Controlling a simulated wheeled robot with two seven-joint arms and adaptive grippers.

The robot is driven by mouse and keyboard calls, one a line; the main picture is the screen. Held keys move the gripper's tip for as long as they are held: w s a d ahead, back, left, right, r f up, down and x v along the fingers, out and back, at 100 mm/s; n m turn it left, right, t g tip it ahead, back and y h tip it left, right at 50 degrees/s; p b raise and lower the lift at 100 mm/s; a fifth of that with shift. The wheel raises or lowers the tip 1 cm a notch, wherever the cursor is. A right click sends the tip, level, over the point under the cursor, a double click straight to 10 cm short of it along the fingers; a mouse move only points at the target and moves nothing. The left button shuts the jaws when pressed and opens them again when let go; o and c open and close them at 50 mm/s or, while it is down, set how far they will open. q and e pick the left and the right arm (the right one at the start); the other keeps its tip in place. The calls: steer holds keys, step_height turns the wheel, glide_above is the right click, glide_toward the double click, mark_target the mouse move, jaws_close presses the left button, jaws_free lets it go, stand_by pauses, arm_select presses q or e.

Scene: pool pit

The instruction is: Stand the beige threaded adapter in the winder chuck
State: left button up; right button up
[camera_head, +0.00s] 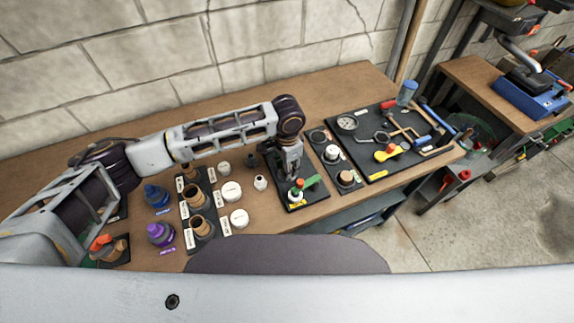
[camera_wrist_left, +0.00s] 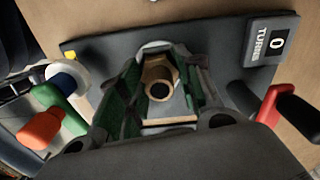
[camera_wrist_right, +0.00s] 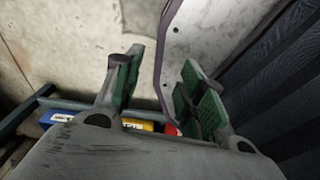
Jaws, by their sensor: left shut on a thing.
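My left gripper (camera_head: 291,172) reaches down over the black winder board (camera_head: 316,202). In the left wrist view its green-padded fingers (camera_wrist_left: 158,95) are shut on the beige threaded adapter (camera_wrist_left: 160,72), whose hex collar and dark bore face the camera. A pale block-like part shows just below the adapter. The winder chuck cannot be made out under the gripper, so I cannot tell whether the adapter touches it. My right gripper (camera_wrist_right: 152,95) is open and empty in the right wrist view, away from the bench top.
White caps (camera_head: 231,191) stand left; a tool board (camera_head: 376,168) lies right.

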steer(key=shift+a+r, duration=0.15)
steer(key=shift+a, duration=0.5)
steer(key=shift+d, duration=0.1)
